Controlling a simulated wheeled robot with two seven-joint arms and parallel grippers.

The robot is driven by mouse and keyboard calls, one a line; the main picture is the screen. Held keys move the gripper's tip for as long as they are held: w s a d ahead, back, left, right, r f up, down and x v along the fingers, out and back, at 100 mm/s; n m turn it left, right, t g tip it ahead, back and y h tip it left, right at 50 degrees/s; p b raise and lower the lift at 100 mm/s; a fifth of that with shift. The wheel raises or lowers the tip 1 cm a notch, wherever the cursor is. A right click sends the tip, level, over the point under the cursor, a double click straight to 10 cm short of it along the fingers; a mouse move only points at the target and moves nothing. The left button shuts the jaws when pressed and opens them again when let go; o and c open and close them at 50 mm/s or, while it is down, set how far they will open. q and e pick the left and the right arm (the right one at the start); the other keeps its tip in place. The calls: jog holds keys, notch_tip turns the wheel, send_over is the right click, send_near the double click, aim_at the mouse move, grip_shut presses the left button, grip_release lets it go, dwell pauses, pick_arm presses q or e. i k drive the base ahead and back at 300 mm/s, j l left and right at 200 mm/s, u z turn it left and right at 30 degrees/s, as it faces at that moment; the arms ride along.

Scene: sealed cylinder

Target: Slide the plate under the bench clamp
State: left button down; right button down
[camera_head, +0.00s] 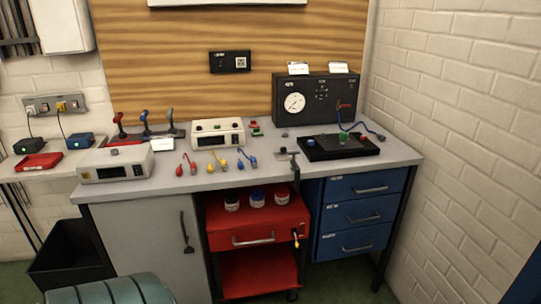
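The bench clamp (295,172) appears as a dark upright piece at the front edge of the grey workbench, right of centre. A small grey plate-like piece (283,153) lies on the bench top just behind and left of it; I cannot tell whether it is part of the clamp. A black flat plate (365,151) with blue, green and red knobs lies to the right of the clamp, apart from it, below the black gauge box. Neither of my grippers is in view.
The grey workbench (225,180) carries a white meter box (115,166), another meter (218,134), coloured leads (215,165) and a black gauge box (314,101). A red cart (255,222) with several jars and blue drawers (360,214) stand below. A teal rounded object (110,290) is at lower left.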

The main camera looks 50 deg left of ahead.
aim_at(282, 154)
jog(key=u, duration=1.55)
jog(key=i+j, duration=0.5)
jog(key=j, duration=0.15)
jog(key=i+j, duration=0.5)
jog(key=j, duration=0.15)
jog(key=z, duration=1.45)
